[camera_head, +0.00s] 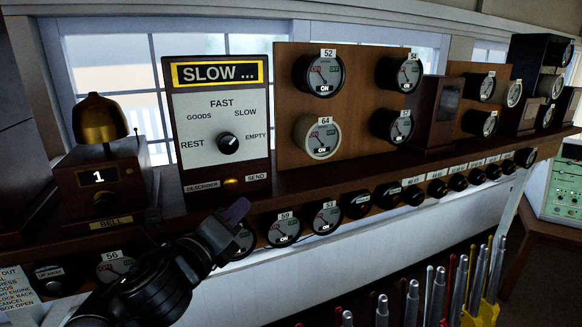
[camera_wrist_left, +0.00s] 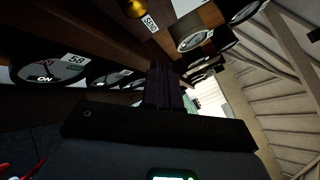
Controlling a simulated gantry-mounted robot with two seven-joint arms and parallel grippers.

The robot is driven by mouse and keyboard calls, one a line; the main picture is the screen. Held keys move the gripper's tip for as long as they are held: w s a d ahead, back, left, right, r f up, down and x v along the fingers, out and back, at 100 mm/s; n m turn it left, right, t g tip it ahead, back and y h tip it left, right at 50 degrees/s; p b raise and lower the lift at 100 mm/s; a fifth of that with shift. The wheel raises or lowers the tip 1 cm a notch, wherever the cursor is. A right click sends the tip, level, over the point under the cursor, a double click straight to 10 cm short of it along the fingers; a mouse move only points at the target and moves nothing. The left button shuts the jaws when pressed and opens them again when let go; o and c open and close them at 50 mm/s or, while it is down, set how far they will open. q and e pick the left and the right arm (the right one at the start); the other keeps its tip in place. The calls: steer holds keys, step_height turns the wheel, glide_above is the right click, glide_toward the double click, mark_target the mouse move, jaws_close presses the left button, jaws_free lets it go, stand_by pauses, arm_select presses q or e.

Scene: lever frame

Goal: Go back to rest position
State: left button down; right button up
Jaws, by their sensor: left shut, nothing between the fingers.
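My left gripper (camera_head: 237,210) is shut and empty. Its dark arm comes in from the lower left, and its fingertips are in front of the instrument shelf, below the describer panel (camera_head: 222,184). The panel reads "SLOW ..." and has a black round knob (camera_head: 228,145) and a small brass button (camera_head: 231,181) beside the SEND label. In the left wrist view the dark fingers (camera_wrist_left: 165,90) are together, with nothing seen between them. The button (camera_wrist_left: 135,8) shows at the top of that view. My right gripper is in neither view.
A wooden bell box (camera_head: 100,185) with a brass bell (camera_head: 99,120) stands at left. Dials such as number 59 (camera_head: 283,228) line the shelf front (camera_head: 390,178) close to the gripper. Several levers (camera_head: 438,300) rise at lower right. A green panel (camera_head: 562,190) is far right.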

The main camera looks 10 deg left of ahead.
arm_select(q)
steer(key=s+d+f+n+g+p, duration=0.1)
steer(key=s+d+f+g+p, duration=0.15)
steer(key=f, duration=0.95)
steer(key=s+d+f+n+g+p, duration=0.1)
steer(key=s+f+n+g, duration=0.15)
steer(key=f, duration=0.95)
steer(key=s+f+n+g+y+p, duration=0.15)
steer(key=s+f+n+g, duration=0.35)
steer(key=s+f, duration=0.85)
steer(key=s+a+f+n+g+y, duration=0.1)
steer(key=s+a+n+g, duration=0.1)
steer(key=s+n, duration=0.5)
steer(key=s+a+f+n+g+y+p, duration=0.1)
steer(key=s+a+n+g, duration=0.1)
steer(key=s+a+n, duration=0.3)
steer(key=s+n, duration=0.3)
steer(key=n, duration=0.3)
steer(key=shift+s+f+g+p, duration=0.15)
steer(key=shift+f+g+p, duration=0.15)
steer(key=shift+g, duration=0.1)
